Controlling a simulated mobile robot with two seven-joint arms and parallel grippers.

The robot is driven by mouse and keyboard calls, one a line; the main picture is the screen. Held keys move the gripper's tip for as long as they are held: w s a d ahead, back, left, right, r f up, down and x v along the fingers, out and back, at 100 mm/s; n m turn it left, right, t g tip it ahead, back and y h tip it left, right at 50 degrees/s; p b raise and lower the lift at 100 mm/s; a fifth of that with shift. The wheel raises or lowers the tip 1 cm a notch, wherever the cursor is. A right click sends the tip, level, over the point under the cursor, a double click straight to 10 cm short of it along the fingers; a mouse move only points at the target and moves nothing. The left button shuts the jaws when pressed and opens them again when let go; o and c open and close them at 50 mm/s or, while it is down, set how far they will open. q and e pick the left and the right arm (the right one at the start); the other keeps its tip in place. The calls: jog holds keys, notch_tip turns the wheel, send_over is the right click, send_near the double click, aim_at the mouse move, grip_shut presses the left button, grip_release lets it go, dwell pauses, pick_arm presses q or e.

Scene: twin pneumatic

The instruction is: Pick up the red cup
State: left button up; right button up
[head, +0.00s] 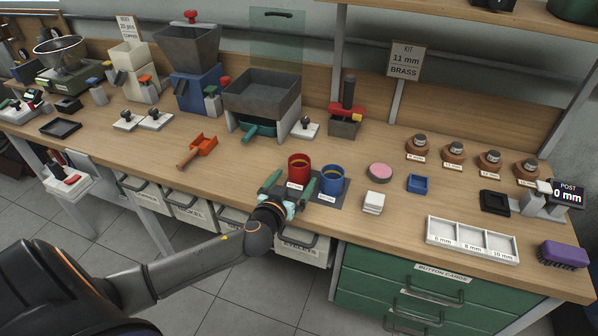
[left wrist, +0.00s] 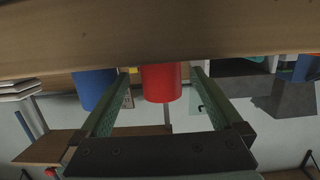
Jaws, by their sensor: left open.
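The red cup (head: 299,167) stands upright on a dark grey mat (head: 334,203) near the table's front edge. It has a pale label low on its front. My left gripper (head: 291,182) is open at the near side of the cup, one finger toward each side of it. In the left wrist view the red cup (left wrist: 162,82) appears between the two fingertips (left wrist: 160,74), with a gap on both sides. I cannot tell whether the tips reach past it. My right gripper is not in view.
A blue cup (head: 332,179) stands close to the right of the red cup, near my right-hand finger. A white block stack (head: 373,202) and a pink disc (head: 380,171) lie further right. An orange scoop (head: 203,145) lies left. Table between scoop and mat is clear.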

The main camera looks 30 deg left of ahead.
pick_arm(q)
jog(key=shift+x, duration=1.3)
jog(key=c, duration=1.5)
